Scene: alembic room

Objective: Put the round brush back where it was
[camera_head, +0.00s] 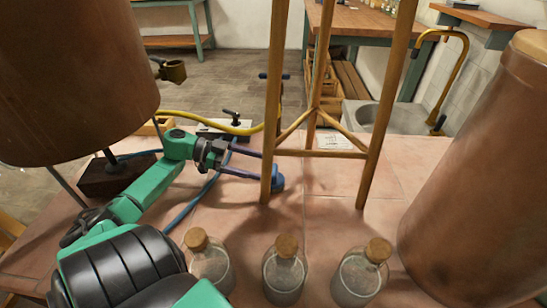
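I cannot make out a round brush for certain. My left gripper (264,167) reaches in from the left, low over the tiled top, with its two long dark fingers spread apart. Their tips pass behind a wooden stand leg. A small blue piece (279,182) shows just right of that leg, at the fingertips. The leg partly hides it, and I cannot tell whether it is held, or is part of the gripper or of another thing. My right gripper is not in view.
The wooden stand (373,140) rises from the tiled top (330,225). Several corked bottles (283,275) stand in front. Large copper vessels (75,75) (480,180) crowd both sides. A yellow hose (195,117) and a blue hose (203,192) lie near my arm. A sink (395,115) is behind right.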

